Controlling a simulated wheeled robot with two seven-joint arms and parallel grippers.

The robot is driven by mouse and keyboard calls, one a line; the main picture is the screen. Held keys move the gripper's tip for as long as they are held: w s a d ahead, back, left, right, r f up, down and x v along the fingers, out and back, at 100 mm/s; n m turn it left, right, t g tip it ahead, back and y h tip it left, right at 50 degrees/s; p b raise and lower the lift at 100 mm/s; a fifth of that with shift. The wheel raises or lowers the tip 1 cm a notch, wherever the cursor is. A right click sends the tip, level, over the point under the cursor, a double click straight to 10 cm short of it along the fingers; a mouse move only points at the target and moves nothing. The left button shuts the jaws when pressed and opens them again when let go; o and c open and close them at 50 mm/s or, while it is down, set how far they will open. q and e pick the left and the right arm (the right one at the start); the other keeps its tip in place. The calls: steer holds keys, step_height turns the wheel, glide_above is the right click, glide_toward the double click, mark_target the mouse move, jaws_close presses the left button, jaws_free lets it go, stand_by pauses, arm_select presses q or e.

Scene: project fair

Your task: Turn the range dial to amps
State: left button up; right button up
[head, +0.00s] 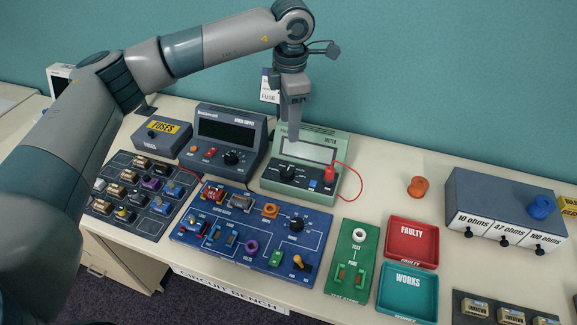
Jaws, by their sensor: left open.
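The green meter (335,152) stands at the back of the bench, its front sloping toward me. Its black range dial (288,172) is at the lower left of its front; the printing around it is too small to read, so I cannot tell its setting. My left gripper (293,138) comes down from above and overlaps the pale display at the meter's top. It is open and empty, above and behind the dial in the picture, and the dial shows clear of it. Whether the fingertips touch the meter I cannot tell. My right gripper is out of view.
A red plug (330,175) with a looping red wire is right of the dial, beside a blue button (313,183). The dark bench supply (245,133) stands close on the left. A blue circuit board (225,252) lies in front. An orange spool (418,187) stands to the right.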

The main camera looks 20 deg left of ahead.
mark_target(288, 171)
arm_select(q)
steer(key=f+p, duration=0.2)
steer(key=f, duration=0.3)
steer(key=f+p, duration=0.3)
steer(key=f, duration=0.3)
steer(key=f+p, duration=0.2)
steer(key=f, duration=0.3)
steer(key=shift+w+a+f, duration=0.15)
steer(key=shift+w+a, duration=0.1)
steer(key=shift+w, duration=0.15)
steer(key=shift+f, duration=0.45)
steer(key=c, duration=1.1)
